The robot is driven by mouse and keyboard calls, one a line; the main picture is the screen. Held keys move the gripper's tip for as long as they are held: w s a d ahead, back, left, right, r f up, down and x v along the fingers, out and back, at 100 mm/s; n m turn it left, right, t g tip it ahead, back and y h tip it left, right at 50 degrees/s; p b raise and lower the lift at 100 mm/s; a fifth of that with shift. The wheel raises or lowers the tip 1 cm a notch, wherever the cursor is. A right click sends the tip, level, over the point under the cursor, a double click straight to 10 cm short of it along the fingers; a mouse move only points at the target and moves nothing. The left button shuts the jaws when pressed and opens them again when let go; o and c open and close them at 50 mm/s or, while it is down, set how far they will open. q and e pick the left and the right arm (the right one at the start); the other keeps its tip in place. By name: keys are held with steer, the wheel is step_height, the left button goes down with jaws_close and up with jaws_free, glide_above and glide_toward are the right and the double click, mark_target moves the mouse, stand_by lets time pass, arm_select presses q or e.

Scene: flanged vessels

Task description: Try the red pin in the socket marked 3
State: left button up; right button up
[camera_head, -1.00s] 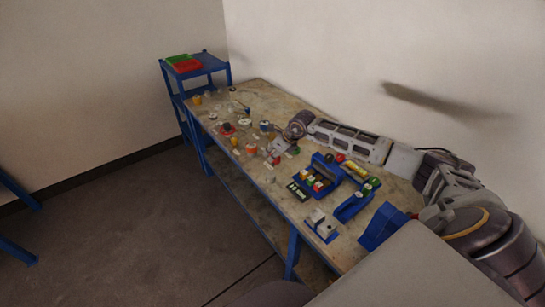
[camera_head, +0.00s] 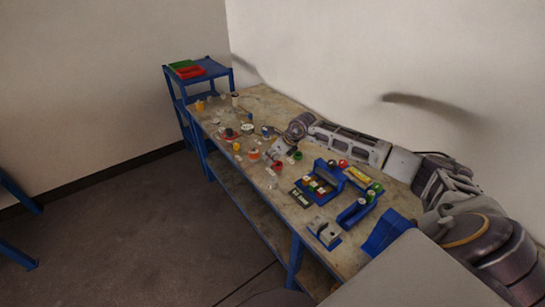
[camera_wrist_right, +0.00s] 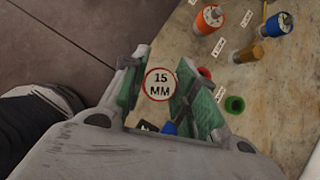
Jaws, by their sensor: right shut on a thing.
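In the right wrist view my right gripper (camera_wrist_right: 158,100) is shut, its green-lined fingers on either side of a white disc with a red rim marked 15 MM. I take this as the head of the red pin (camera_wrist_right: 160,84), seen end-on, with its shaft hidden. In the head view my right gripper (camera_head: 281,149) is above the middle of the workbench. A red ring (camera_wrist_right: 204,73) and a green ring (camera_wrist_right: 235,104) lie on the bench to the right of the fingers, with small labels nearby. I cannot read a 3 on any label. My left gripper is not in view.
An orange cylinder (camera_wrist_right: 210,18) and a blue-topped one (camera_wrist_right: 278,26) stand near the rings. On the workbench (camera_head: 262,206), a blue tray of coloured blocks (camera_head: 319,187) and a blue rack (camera_head: 358,207) are nearer me. A blue shelf (camera_head: 203,69) stands at the far end.

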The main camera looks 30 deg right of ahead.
mark_target(273, 168)
steer(key=shift+f+b, duration=1.95)
steer(key=shift+f, duration=0.9)
steer(key=shift+f+b, duration=0.35)
steer(key=shift+b, duration=0.2)
steer(key=shift+s+f, duration=0.1)
steer(key=shift+f, duration=0.3)
stand_by(1.4)
steer(key=shift+r, duration=0.15)
steer(key=shift+r, duration=0.55)
steer(key=shift+f+b, duration=0.3)
steer(key=shift+b, duration=0.2)
stand_by(1.6)
